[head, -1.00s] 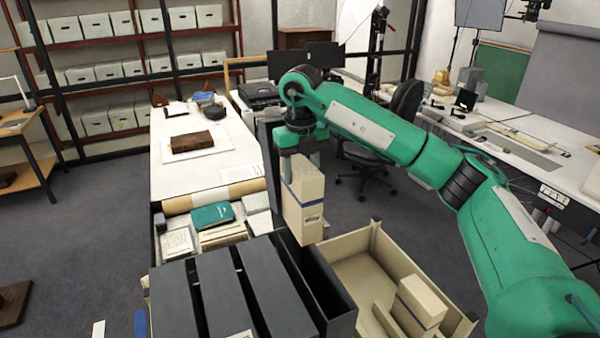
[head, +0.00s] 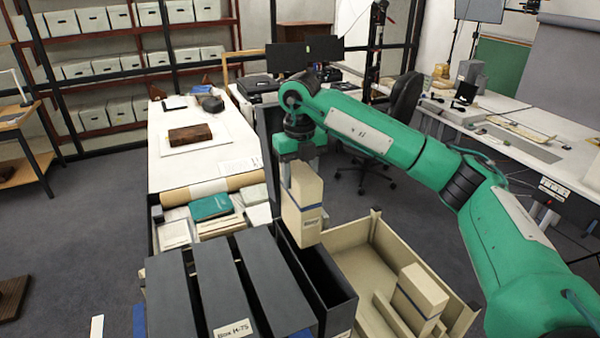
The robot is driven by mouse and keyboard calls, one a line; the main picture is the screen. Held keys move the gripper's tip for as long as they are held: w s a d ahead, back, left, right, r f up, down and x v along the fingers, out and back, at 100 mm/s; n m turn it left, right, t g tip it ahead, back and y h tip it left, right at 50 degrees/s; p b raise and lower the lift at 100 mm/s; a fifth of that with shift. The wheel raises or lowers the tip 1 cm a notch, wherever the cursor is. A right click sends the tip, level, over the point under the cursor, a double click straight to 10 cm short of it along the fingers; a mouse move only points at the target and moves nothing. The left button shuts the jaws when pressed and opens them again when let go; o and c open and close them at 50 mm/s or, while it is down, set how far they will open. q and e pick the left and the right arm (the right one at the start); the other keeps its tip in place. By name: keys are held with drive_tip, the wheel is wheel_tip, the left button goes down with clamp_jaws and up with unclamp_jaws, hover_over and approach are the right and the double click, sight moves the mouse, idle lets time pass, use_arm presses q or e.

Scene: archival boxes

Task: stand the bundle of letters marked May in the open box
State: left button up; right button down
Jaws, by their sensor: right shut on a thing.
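My right gripper (head: 302,162) points down and is shut on the top of a cream bundle of letters (head: 302,208). The bundle hangs upright with a dark band and a small label, whose word I cannot read surely. The open box (head: 348,300) is black and empty-looking, at the right end of a row of dark boxes. The bundle's lower end overlaps the far end of this box in the picture, seemingly above its rim. Another cream banded bundle (head: 418,297) stands in the beige tray (head: 362,242) to the right. My left gripper is not in view.
Closed dark boxes (head: 225,280) stand close against the open box on its left. Books and papers (head: 210,207) lie behind them. The white table (head: 180,170) holds a brown book (head: 190,134). The beige tray's wall is close on the right.

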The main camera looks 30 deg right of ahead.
drive_tip(key=shift+r, duration=0.1)
idle(0.8)
drive_tip(key=shift+f+b, duration=0.2)
drive_tip(key=shift+b, duration=0.2)
drive_tip(key=shift+f, duration=0.15)
drive_tip(key=shift+f+b, duration=1.75)
drive_tip(key=shift+f, duration=0.8)
drive_tip(key=shift+f+b, duration=1.85)
drive_tip(key=shift+f, duration=0.8)
